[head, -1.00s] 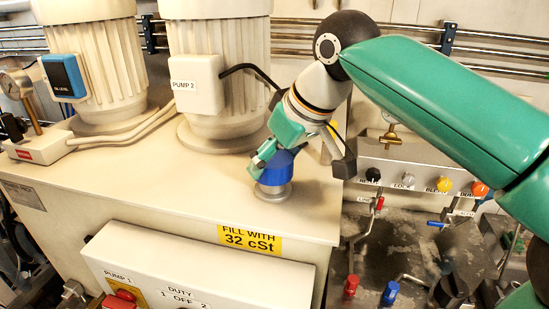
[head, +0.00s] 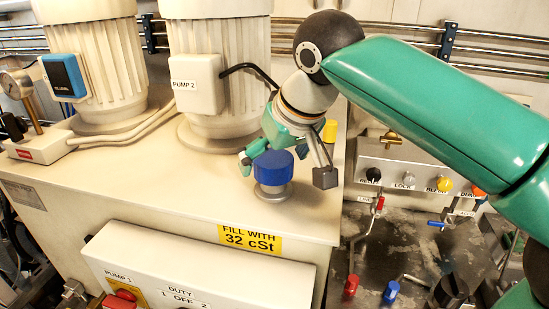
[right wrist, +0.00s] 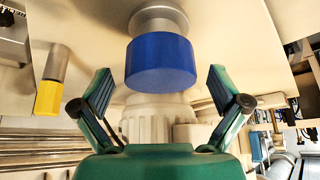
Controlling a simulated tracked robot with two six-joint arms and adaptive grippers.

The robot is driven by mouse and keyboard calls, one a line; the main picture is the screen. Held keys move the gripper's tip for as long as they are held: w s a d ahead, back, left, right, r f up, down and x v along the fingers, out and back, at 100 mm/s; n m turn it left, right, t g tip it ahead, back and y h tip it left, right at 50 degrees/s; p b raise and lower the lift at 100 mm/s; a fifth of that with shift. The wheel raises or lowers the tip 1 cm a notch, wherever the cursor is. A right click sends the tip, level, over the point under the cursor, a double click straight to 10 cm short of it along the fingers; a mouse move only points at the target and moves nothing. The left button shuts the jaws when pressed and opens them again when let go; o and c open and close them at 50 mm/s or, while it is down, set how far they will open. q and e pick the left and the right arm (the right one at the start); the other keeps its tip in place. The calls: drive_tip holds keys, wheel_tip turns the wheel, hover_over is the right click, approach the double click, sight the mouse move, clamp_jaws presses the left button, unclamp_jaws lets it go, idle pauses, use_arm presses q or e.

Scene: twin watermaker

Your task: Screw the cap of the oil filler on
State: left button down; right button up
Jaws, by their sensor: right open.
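The blue cap (head: 273,167) of the oil filler sits on the pale round filler neck (head: 272,190) on top of the cream tank, looking level. Whether it is threaded tight cannot be told. My right gripper (head: 285,171) is open at the cap, with one finger at its left and the other off to its right. In the right wrist view the blue cap (right wrist: 160,62) lies centred between the two spread fingers, with a gap on each side. The neck (right wrist: 158,19) shows beyond it. My left gripper is not in view.
Two large ribbed pump motors (head: 228,60) stand behind the filler. A yellow-topped post (right wrist: 49,96) stands near the gripper, behind it in the head view. The tank top left of the filler is clear. A valve panel (head: 415,175) is at the right.

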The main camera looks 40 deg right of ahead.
drive_tip(key=v, duration=1.1)
drive_tip(key=shift+s+r, duration=0.2)
drive_tip(key=shift+r, duration=0.2)
